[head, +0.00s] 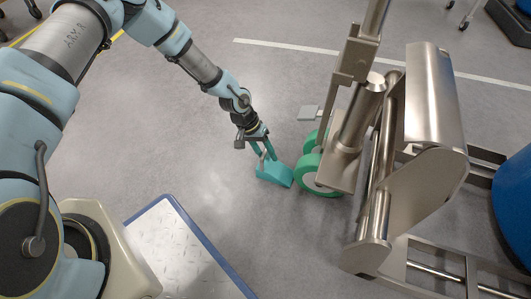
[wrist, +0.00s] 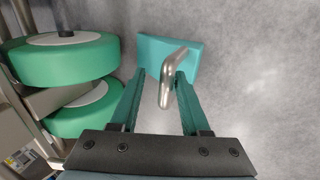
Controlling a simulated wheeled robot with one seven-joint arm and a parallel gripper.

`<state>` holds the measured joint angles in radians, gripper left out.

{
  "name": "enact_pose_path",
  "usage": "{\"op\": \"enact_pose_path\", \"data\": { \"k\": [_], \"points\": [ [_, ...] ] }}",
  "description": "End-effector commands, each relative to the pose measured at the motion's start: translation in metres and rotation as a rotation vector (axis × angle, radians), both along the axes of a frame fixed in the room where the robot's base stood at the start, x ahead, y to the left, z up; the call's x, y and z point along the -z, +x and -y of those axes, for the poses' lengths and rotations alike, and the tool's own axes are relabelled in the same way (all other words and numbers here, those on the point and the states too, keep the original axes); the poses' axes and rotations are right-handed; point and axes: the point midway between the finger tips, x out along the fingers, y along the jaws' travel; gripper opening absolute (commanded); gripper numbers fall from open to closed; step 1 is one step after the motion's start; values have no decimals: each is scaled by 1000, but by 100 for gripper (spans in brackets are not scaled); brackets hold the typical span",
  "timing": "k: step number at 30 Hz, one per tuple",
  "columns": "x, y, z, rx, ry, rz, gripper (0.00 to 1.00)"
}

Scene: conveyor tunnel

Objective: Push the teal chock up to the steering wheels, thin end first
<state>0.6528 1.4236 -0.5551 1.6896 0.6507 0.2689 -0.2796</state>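The teal chock (head: 272,173) lies on the floor just left of the green steering wheels (head: 307,176), with its right end at or very near the nearer wheel. In the wrist view the chock (wrist: 194,60) is right of the two wheels (wrist: 60,62), with a narrow strip of floor between them in the picture. A bent metal handle (wrist: 181,92) stands on the chock. My gripper (head: 266,153) is low over the chock. Its fingers (wrist: 160,78) are apart on either side of the handle, with a visible gap at the left finger. I cannot tell which end is thin.
A steel machine frame (head: 432,100) with rollers fills the right, above and behind the wheels. A small grey pedal (head: 308,113) sticks out beside them. A blue-edged platform (head: 185,255) is at the bottom. The floor left of the chock is clear.

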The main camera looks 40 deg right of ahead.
Motion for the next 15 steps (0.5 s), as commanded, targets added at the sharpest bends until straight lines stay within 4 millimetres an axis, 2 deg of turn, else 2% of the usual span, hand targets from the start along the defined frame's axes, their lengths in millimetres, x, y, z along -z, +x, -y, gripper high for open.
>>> {"op": "enact_pose_path", "data": {
  "k": [10,15],
  "points": [
    [-3,3,-1,-2,1,3,54],
    [-23,11,-3,-4,0,3,54]
  ]
}}
